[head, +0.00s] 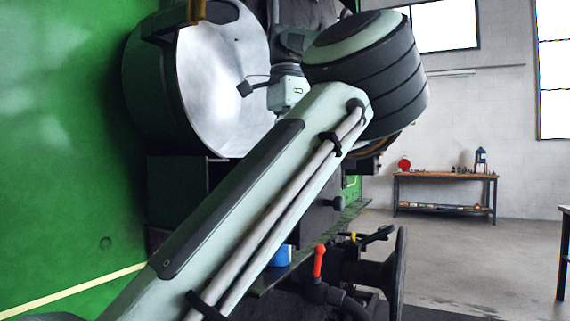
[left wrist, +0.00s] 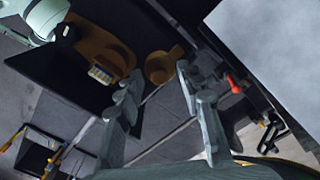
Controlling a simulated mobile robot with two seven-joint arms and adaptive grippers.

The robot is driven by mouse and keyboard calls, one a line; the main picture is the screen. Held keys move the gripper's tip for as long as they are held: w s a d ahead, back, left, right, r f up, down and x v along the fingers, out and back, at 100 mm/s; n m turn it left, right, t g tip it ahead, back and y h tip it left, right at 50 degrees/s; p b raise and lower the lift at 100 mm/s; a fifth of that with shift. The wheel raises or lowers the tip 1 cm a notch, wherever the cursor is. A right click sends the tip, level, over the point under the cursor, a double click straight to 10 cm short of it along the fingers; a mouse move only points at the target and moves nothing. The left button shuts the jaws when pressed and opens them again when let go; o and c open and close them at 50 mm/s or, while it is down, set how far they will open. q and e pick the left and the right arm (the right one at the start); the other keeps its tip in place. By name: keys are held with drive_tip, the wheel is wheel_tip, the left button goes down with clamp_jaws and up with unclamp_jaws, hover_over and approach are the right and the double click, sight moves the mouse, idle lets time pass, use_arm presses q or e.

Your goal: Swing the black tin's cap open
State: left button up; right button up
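I cannot pick out the black tin or its cap with certainty in either view. A black box-like shape (head: 178,190) stands below the big round metal disc in the head view, partly hidden by my left arm. My left gripper (left wrist: 158,73) is open in the left wrist view, its two fingers well apart with nothing clearly between the pads. A small mustard-coloured round piece (left wrist: 160,66) with a stub shows beyond the fingertips; whether it touches them I cannot tell. In the head view my left arm and wrist hide the fingers.
A large round metal disc (head: 222,85) is at upper centre. A red-handled valve (head: 319,262) and a blue object (head: 280,256) are low. A brown piece with pale bristles (left wrist: 102,50) lies on a dark surface. A workbench (head: 440,180) stands far right.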

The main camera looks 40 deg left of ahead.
use_arm(q)
clamp_jaws()
drive_tip(key=shift+s, duration=0.1)
drive_tip(key=m, duration=0.2)
drive_tip(key=s+m, duration=0.1)
drive_tip(key=m, duration=0.2)
drive_tip(key=shift+s+m, duration=0.2)
drive_tip(key=shift+m, duration=0.1)
drive_tip(key=m, duration=0.2)
drive_tip(key=s+m, duration=0.1)
drive_tip(key=m, duration=0.1)
drive_tip(key=shift+s+a+m, duration=0.1)
drive_tip(key=shift+a+m, duration=0.1)
drive_tip(key=shift+m, duration=0.1)
drive_tip(key=m, duration=0.2)
drive_tip(key=a+m, duration=0.1)
drive_tip(key=m, duration=0.1)
drive_tip(key=s+m, duration=0.1)
drive_tip(key=m, duration=0.1)
drive_tip(key=shift+a, duration=0.2)
drive_tip(key=m, duration=0.3)
drive_tip(key=a+m, duration=0.1)
drive_tip(key=m, duration=0.1)
drive_tip(key=shift+s+a+m, duration=0.2)
drive_tip(key=shift+m, duration=0.2)
